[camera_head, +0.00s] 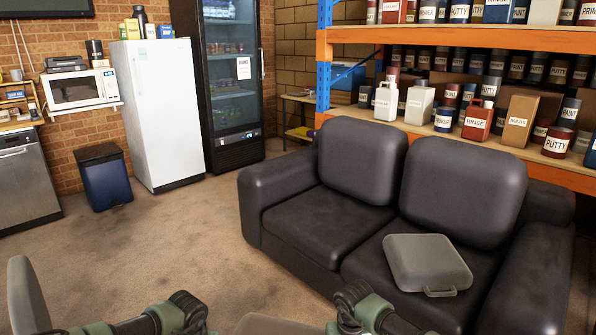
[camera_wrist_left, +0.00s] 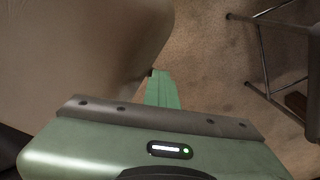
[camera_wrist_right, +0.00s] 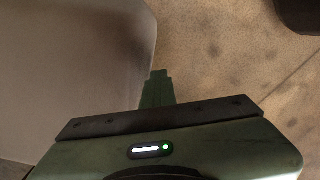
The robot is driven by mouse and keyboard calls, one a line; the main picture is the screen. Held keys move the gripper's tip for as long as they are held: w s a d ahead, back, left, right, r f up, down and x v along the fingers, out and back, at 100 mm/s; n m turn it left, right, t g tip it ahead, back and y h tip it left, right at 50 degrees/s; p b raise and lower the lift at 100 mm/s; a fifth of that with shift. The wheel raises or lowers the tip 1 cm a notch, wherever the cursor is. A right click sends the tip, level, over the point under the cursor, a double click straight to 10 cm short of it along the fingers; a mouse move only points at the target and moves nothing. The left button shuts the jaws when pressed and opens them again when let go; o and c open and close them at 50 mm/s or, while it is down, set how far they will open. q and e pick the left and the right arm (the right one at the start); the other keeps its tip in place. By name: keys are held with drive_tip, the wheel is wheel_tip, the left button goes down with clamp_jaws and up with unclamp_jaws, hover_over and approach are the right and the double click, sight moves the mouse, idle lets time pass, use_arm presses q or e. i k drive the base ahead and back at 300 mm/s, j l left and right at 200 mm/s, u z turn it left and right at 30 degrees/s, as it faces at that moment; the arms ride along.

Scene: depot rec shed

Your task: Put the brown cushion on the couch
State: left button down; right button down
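A flat, rounded grey-brown piece with a small loop handle (camera_head: 427,263) lies on the right seat of the couch. The dark couch (camera_head: 325,222) has two seats and two back pads. My left gripper (camera_wrist_left: 162,88) has its fingers together, with nothing visible between them, beside a large smooth brownish surface. My right gripper (camera_wrist_right: 156,88) also has its fingers together and looks empty, beside a similar grey-brown surface.
A grey-brown rounded shape (camera_head: 25,297) stands at the lower left edge. Thin metal legs (camera_wrist_left: 265,55) show in the left wrist view. Orange shelving (camera_head: 440,38) with cans stands behind the couch. A blue bin (camera_head: 105,180) and white fridge (camera_head: 160,115) line the wall. Floor left of the couch is clear.

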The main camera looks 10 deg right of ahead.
sight(314, 211)
drive_tip(key=i+j+z, duration=0.4)
drive_tip(key=i, duration=0.8)
drive_tip(key=i+j+z, duration=0.45)
drive_tip(key=i+j, duration=0.5)
drive_tip(key=i, duration=0.15)
drive_tip(key=i+j+z, duration=0.4)
drive_tip(key=i+j, duration=0.55)
drive_tip(key=j, duration=0.3)
